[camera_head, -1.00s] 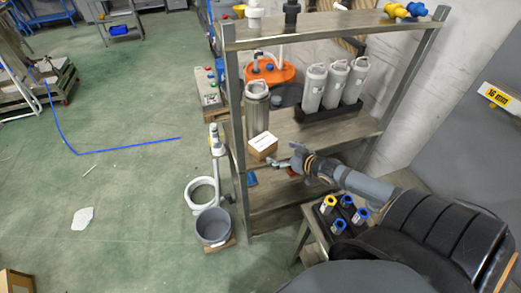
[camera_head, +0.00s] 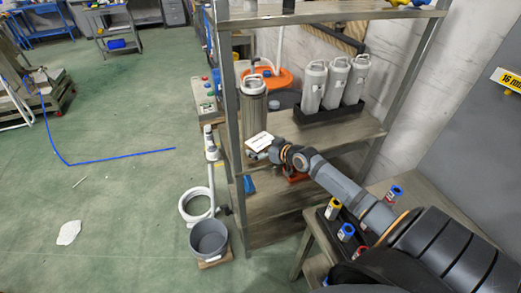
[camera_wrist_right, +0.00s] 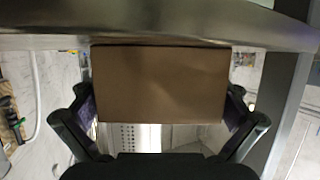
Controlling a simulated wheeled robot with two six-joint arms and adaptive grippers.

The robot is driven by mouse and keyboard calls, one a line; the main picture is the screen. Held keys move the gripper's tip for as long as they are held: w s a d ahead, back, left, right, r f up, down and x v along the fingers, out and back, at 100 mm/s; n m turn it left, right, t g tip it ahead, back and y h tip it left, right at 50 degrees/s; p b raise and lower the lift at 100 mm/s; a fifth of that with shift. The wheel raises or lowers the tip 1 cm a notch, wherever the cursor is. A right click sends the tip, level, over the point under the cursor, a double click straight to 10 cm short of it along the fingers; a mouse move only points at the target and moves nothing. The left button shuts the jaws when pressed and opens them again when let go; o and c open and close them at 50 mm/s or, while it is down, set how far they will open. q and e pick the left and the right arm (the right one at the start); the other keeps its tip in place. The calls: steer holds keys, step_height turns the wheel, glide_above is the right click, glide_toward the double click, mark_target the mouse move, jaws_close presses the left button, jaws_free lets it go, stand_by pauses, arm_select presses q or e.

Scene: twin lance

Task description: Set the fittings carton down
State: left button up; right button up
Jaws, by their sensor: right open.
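The fittings carton, a small brown box with a white label on top (camera_head: 260,141), is at the front edge of the middle shelf (camera_head: 310,138), beside a steel canister (camera_head: 253,105). My right gripper (camera_head: 259,154) is in front of it and hides much of its front. In the right wrist view the carton's plain brown face (camera_wrist_right: 160,84) fills the space between the spread fingers of the right gripper (camera_wrist_right: 160,106). The fingers are open, one at each side; whether their pads touch the carton I cannot tell. My left gripper is not in view.
Several white canisters stand in a black tray (camera_head: 330,112) on the same shelf, to the right. A rack upright (camera_head: 229,100) stands just left of the carton. A side table (camera_head: 315,228) with coloured-capped fittings stands below my right arm.

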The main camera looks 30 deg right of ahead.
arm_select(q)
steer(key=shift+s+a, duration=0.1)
arm_select(e)
steer(key=shift+s, duration=0.1)
steer(key=c, duration=1.2)
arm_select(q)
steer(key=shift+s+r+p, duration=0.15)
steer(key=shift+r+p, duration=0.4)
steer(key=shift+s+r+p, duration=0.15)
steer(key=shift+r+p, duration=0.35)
arm_select(e)
step_height(320, 180, up, 28)
steer(key=shift+r, duration=0.1)
